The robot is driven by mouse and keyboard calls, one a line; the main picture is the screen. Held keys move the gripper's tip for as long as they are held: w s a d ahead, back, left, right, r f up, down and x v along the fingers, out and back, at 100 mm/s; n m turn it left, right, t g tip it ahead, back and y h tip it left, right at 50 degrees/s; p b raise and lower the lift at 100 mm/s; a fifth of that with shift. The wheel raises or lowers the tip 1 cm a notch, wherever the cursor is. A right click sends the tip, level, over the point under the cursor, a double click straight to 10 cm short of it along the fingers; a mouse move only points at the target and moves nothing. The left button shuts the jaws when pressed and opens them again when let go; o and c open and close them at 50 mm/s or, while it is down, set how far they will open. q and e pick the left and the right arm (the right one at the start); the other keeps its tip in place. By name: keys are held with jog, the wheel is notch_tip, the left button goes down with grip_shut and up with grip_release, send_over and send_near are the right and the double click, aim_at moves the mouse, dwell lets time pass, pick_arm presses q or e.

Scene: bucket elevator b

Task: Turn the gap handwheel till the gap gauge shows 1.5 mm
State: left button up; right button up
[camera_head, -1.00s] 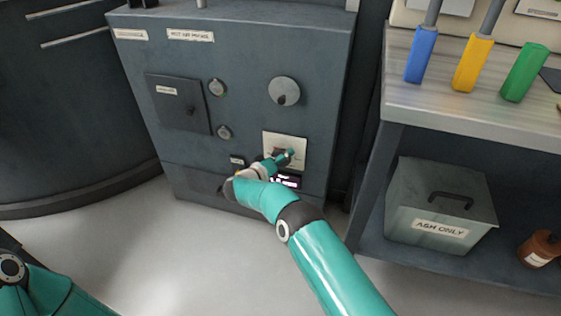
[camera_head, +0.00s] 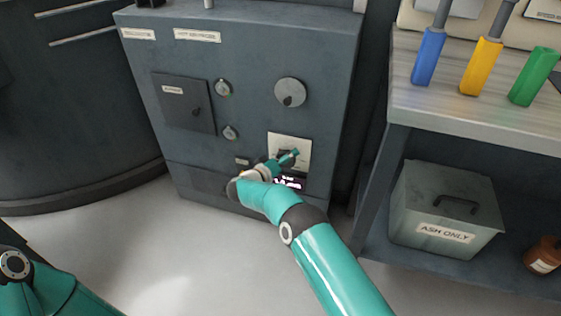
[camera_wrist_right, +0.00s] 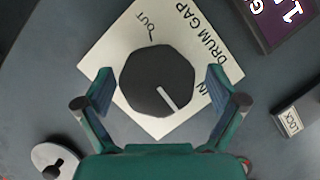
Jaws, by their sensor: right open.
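The gap handwheel is a black faceted knob (camera_wrist_right: 158,80) with a pale pointer line, on a white plate (camera_wrist_right: 108,52) marked DRUM GAP, OUT and IN. Its line points to the lower right in the wrist view. My right gripper (camera_wrist_right: 159,84) is open, one finger on each side of the knob, with a visible gap at each side. In the head view my right gripper (camera_head: 287,160) is at the white plate (camera_head: 303,144) and hides most of the knob. The gauge display (camera_head: 290,184) is lit, but its reading is too small; the wrist view cuts it off (camera_wrist_right: 283,20). My left gripper is out of view.
A LOCK label (camera_wrist_right: 291,115) and a round fitting (camera_wrist_right: 55,163) flank the knob. The dark cabinet (camera_head: 240,60) also has a square door (camera_head: 183,103) and a round dial (camera_head: 290,92). A workbench (camera_head: 480,115) with coloured-handled tools stands right, an ash box (camera_head: 445,210) below it.

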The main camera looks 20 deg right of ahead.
jog(key=v, duration=1.2)
jog(key=shift+w+a, duration=0.1)
